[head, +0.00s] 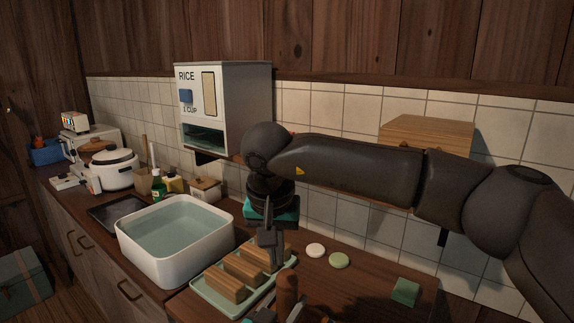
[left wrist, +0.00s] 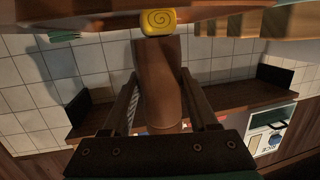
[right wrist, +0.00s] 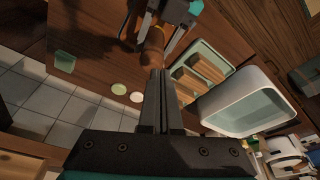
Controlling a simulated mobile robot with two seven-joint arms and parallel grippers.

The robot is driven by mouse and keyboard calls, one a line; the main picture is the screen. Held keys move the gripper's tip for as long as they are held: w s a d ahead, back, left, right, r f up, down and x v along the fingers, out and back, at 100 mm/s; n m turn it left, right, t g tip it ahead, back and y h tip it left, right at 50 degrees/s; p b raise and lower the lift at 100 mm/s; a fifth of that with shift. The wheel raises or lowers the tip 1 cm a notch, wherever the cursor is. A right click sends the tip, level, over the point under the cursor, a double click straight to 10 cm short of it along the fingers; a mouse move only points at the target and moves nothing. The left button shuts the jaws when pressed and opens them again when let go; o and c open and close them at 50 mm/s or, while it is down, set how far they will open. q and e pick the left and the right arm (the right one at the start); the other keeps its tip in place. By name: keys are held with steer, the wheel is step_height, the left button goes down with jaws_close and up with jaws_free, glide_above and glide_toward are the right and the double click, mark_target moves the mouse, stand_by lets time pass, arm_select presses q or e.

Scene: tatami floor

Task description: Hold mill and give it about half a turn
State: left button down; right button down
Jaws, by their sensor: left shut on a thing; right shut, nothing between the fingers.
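The mill (head: 287,289) is a brown wooden turned piece standing at the bottom of the head view. It also shows in the left wrist view (left wrist: 160,85) as a brown column between the fingers and in the right wrist view (right wrist: 151,58). My left gripper (head: 283,311) is shut on the mill, one finger on each side. My right gripper (head: 271,262) points down just behind the mill in the head view. In the right wrist view its fingers (right wrist: 161,75) are together and empty, their tips close to the mill; I cannot tell whether they touch.
A pale green tray (head: 208,297) with several brown blocks lies left of the mill. A white basin of water (head: 150,257) stands further left. A white disc (head: 315,250), a green disc (head: 339,260) and a green block (head: 405,292) lie to the right. A rice dispenser (head: 225,105) stands behind.

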mark_target(280, 286)
steer(key=shift+d+f, duration=0.45)
steer(key=shift+f, duration=0.55)
steer(key=shift+d+f, duration=0.5)
steer(key=shift+f, duration=0.55)
steer(key=shift+d+f, duration=0.45)
steer(key=shift+f, duration=0.55)
steer(key=shift+w, duration=0.25)
steer(key=shift+a, duration=0.35)
steer(key=shift+a, duration=0.55)
steer(key=shift+w+a, duration=0.1)
steer(key=shift+a, duration=0.05)
steer(key=shift+w+a, duration=0.1)
